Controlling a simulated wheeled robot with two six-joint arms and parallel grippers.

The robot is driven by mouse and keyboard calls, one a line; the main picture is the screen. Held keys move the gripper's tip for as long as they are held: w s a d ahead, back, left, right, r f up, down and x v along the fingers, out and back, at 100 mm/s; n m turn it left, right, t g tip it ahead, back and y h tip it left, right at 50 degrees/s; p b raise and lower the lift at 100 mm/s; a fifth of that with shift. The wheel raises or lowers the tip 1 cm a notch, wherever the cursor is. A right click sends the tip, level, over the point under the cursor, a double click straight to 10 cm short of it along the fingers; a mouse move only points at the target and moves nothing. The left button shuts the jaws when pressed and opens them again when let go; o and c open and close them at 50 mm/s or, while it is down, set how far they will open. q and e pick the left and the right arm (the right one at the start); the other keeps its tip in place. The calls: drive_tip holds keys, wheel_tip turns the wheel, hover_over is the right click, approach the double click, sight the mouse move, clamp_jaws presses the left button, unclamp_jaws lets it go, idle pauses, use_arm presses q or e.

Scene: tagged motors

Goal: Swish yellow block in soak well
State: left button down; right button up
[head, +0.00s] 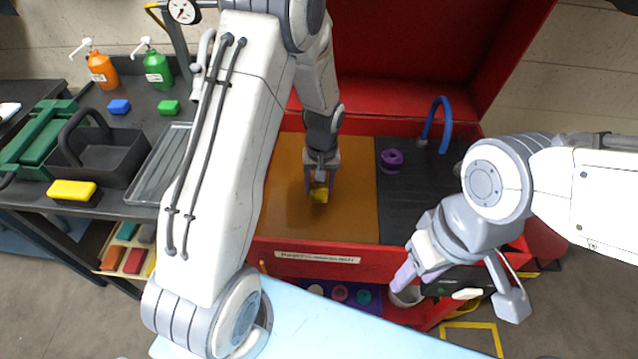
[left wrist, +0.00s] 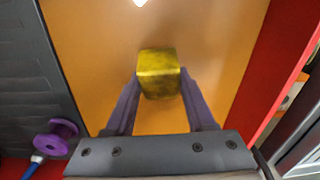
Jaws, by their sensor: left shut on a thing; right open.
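The yellow block (head: 319,194) is between the fingertips of my left gripper (head: 320,182), over the left, amber-coloured half of the red basin, which looks like the soak well (head: 285,205). In the left wrist view, the yellow block (left wrist: 158,72) has a mottled, darker surface and sits between the two purple fingers of the shut gripper (left wrist: 160,85). I cannot tell whether the block is under the liquid's surface or just above it. My right gripper (head: 407,280) is open at the basin's front right, outside the red front wall, partly hidden by its own wrist.
A black ribbed surface (head: 405,215) with a purple spool-like piece (head: 391,160) and a blue hose (head: 432,120) fills the basin's right half. A dark caddy (head: 110,150), a yellow bar (head: 72,190), a clear tray (head: 160,165) and pump bottles stand on the left bench.

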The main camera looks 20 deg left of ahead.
use_arm(q)
drive_tip(key=shift+f+b, duration=3.95)
drive_tip(key=shift+f, duration=1.9)
drive_tip(key=shift+r, duration=0.1)
